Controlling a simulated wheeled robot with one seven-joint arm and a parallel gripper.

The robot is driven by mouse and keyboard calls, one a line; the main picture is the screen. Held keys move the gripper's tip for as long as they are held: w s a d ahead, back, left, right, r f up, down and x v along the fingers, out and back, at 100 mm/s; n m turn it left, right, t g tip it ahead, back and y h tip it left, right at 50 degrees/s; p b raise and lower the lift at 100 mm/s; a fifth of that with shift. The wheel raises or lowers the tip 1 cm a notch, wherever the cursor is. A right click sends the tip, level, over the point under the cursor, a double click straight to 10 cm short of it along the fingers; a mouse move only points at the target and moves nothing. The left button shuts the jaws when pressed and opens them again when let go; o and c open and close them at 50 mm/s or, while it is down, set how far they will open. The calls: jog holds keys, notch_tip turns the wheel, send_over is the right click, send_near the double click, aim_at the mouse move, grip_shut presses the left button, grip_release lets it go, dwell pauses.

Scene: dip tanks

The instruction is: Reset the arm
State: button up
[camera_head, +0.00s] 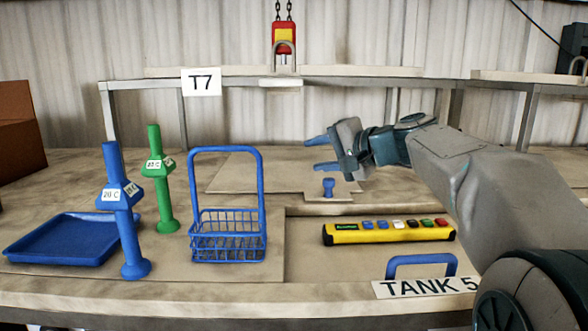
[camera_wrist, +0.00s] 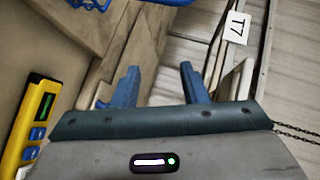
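My gripper (camera_head: 318,154) is raised over the right middle of the bench, its two blue fingers pointing left. In the wrist view the fingers (camera_wrist: 158,84) stand apart with nothing between them. My arm reaches in from the right side of the head view. The gripper is near a small blue knob (camera_head: 328,187) on a flat panel and does not appear to hold anything.
A blue wire basket (camera_head: 228,240) with a tall handle stands left of my gripper. Green (camera_head: 159,180) and blue (camera_head: 123,210) posts and a blue tray (camera_head: 62,240) are farther left. A yellow button box (camera_head: 388,231) and a blue handle (camera_head: 421,260) lie in front.

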jog(key=s+d+f+n+g+h+p, duration=0.1)
jog(key=s+d+f+n+g+h, duration=0.2)
jog(key=s+f, duration=1.1)
jog(key=s+d+f+n+g+h, duration=0.3)
jog(key=s+f+h, duration=0.4)
jog(key=s+f, duration=0.8)
jog(key=shift+s+d+g+p, duration=0.35)
jog(key=shift+d+g, duration=0.45)
jog(key=shift+d, duration=0.45)
jog(key=shift+r, duration=0.1)
